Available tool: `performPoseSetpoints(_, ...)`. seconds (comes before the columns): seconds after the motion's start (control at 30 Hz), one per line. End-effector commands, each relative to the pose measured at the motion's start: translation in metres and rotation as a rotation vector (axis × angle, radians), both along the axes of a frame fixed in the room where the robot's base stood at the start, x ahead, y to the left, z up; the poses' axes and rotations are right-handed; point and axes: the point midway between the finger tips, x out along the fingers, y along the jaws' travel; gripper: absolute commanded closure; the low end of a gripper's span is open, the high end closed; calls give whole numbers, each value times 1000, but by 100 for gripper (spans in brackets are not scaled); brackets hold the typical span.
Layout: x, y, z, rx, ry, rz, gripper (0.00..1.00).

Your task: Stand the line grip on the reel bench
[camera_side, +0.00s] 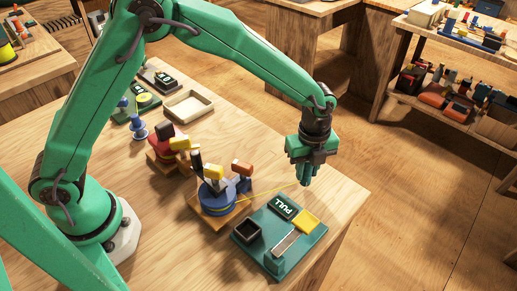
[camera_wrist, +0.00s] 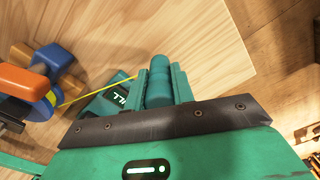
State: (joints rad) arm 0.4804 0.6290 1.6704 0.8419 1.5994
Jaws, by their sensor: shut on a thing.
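My gripper (camera_side: 304,180) points down above the table, behind the far corner of a teal board. It is shut on the line grip, a teal cylinder that shows between the fingers in the wrist view (camera_wrist: 159,80). The teal board (camera_side: 268,252) carries a dark square cup (camera_side: 247,231), a black PULL plate (camera_side: 283,206), a yellow pad (camera_side: 306,220) and a pale slotted strip (camera_side: 287,243). A yellow line (camera_side: 262,196) runs from the blue reel (camera_side: 218,199) toward my gripper. I cannot tell which piece is named the reel bench.
A red reel (camera_side: 166,142) on a wooden block stands behind the blue reel. A blue spool (camera_side: 138,131) and an empty cream tray (camera_side: 189,106) lie farther back. The table's right edge is close to my gripper. Bare wood lies behind the teal board.

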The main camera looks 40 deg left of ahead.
Motion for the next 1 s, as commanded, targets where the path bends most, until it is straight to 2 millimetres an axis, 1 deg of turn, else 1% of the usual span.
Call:
performPoseSetpoints(0.33,0,0,-13,0,0,0,100)
performPoseSetpoints(0.77,0,0,-14,0,0,0,100)
performPoseSetpoints(0.8,0,0,-14,0,0,0,68)
performPoseSetpoints(0.9,0,0,-14,0,0,0,50)
performPoseSetpoints(1.0,0,0,-14,0,0,0,50)
